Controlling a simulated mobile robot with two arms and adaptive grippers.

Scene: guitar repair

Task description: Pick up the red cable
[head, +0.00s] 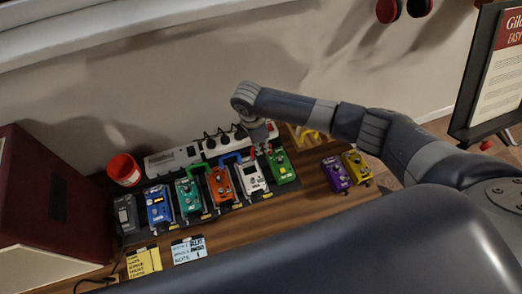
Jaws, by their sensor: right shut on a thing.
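My right arm comes in from the right, and my right gripper (261,147) points down at the back edge of the pedal row, between the white pedal (251,177) and the green pedal (282,167). Small red parts of the red cable (268,149) show right at the fingertips. The gripper is shut on the red cable. Most of the cable is hidden behind the gripper and pedals, and I cannot tell whether it is lifted. My left gripper is not in view.
A blue pedal (158,205), a teal one (188,196) and an orange one (221,186) stand left of the white pedal. Behind them is a power strip (174,160) with black plugs. A red cup (124,170) stands left; purple (336,174) and yellow (356,165) pedals stand right.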

